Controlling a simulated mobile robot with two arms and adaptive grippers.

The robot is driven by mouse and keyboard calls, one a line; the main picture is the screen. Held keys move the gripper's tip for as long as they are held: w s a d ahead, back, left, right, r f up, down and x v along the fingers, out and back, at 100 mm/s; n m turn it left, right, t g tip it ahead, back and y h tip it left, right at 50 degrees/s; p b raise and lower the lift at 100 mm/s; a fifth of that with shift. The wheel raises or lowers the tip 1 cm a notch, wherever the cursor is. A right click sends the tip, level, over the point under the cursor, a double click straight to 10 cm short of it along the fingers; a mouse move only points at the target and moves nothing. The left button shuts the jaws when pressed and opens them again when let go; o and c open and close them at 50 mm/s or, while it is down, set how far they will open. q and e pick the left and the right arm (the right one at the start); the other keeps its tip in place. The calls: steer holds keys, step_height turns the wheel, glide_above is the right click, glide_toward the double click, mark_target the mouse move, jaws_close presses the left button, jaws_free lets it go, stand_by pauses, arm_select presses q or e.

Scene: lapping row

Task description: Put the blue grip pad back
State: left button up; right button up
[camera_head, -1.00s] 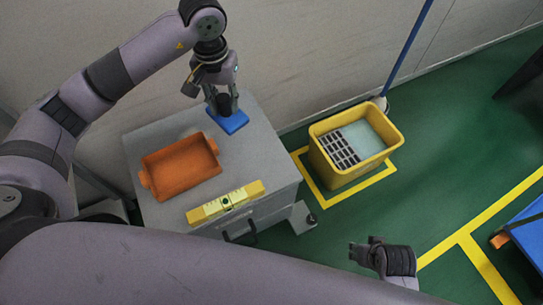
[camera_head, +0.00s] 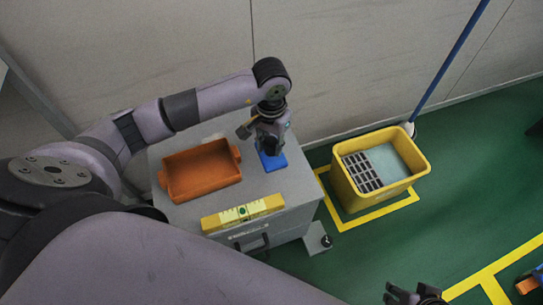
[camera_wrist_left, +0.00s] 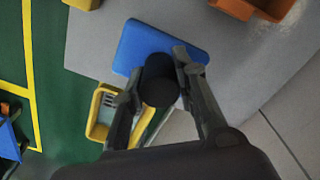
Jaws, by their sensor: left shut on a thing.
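The blue grip pad (camera_head: 273,163) is a flat blue plate with a black round knob (camera_wrist_left: 160,82). It is at the right part of the grey cabinet top (camera_head: 275,187), right of the orange tray. My left gripper (camera_head: 269,146) is shut on the knob from above. The left wrist view shows the fingers (camera_wrist_left: 158,92) on both sides of the knob, with the blue plate (camera_wrist_left: 143,48) beneath near the cabinet's edge. I cannot tell whether the plate touches the top. My right gripper (camera_head: 413,295) is partly cut off at the bottom edge, away from the cabinet.
The orange tray (camera_head: 205,194) looks empty. A yellow spirit level (camera_head: 243,213) lies along the cabinet's front edge. A yellow bucket (camera_head: 347,190) with a grey grid and a blue-handled mop (camera_head: 450,62) stand on the floor to the right. A wall closes the back.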

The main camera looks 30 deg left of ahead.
mark_target(271, 156)
arm_select(q)
steer(key=shift+f, duration=0.7)
steer(key=shift+f+b, duration=0.4)
steer(key=shift+f, duration=1.6)
arm_select(e)
steer(key=shift+s, duration=0.15)
steer(key=shift+f, duration=0.1)
arm_select(q)
steer(key=shift+f, duration=0.15)
steer(key=o, duration=1)
arm_select(e)
steer(key=shift+f, duration=0.1)
